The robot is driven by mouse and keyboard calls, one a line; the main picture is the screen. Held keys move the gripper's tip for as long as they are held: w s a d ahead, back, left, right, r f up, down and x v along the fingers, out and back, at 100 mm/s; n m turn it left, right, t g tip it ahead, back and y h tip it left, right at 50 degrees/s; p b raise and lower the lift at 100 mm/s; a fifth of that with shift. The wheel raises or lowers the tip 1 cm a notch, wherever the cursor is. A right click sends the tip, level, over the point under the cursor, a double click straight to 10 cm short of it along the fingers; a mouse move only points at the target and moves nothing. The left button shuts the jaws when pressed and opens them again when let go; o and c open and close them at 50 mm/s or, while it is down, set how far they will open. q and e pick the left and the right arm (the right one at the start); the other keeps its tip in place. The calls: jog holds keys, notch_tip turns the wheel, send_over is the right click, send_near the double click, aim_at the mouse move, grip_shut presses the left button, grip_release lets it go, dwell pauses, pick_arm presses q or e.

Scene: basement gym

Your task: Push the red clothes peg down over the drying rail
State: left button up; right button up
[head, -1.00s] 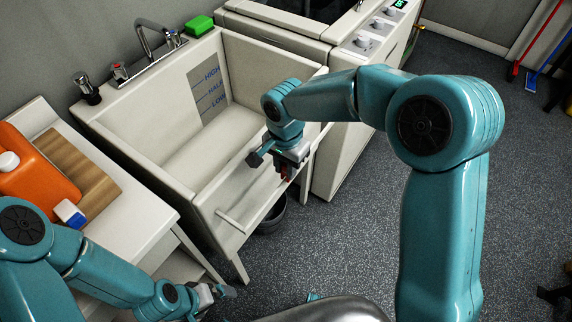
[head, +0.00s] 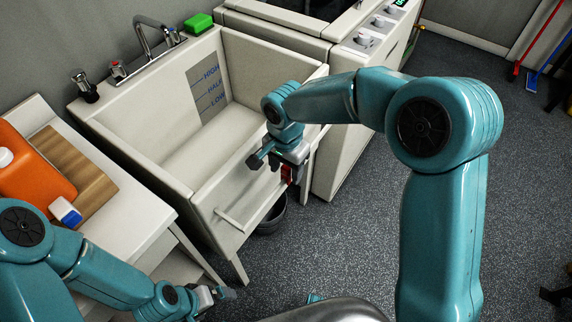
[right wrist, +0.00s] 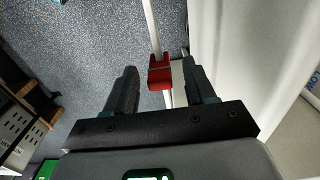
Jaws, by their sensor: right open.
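The red peg (head: 287,174) shows below my right gripper (head: 277,162) at the sink's front. In the right wrist view the red peg (right wrist: 160,73) lies across the thin white drying rail (right wrist: 152,30), between and beyond the fingers of my right gripper (right wrist: 160,66). The fingers are open, with gaps to the peg on both sides. How far down the peg sits on the rail cannot be told. In the head view the rail's near part (head: 231,220) runs along the sink front. My left gripper (head: 216,296) hangs low, away from the rail; its jaws are unclear.
The white sink (head: 205,160) stands behind the rail, with a dark bucket (head: 272,217) below. A counter at left holds an orange jug (head: 30,180) and a blue-and-white item (head: 66,212).

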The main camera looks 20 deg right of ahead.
notch_tip(320, 180, up, 16)
jog(key=p, duration=0.1)
jog(key=shift+r, duration=0.2)
dwell(0.6)
